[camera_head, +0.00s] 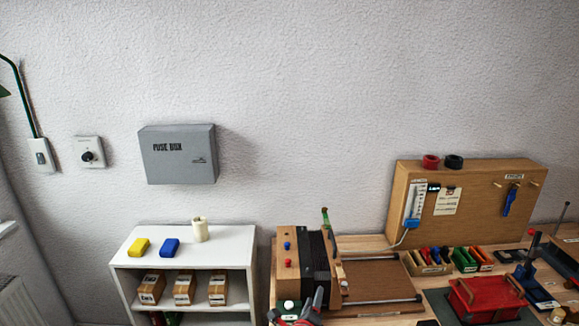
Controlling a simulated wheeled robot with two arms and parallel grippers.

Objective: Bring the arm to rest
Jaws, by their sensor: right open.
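My right gripper (296,308) shows at the bottom edge of the head view, with its dark, red-marked fingers apart. It appears empty, and most of it is cut off by the frame. I cannot tell whether the gripper touches the unit. A lever with a green top (325,217) stands up behind the unit. My left gripper is out of view.
A white shelf (215,245) stands left, with yellow (139,247) and blue (169,247) blocks on top. A wooden board (470,200) stands at the back right. Small bins (430,265) and a red lidded box (487,297) crowd the right. The wall above is mostly clear.

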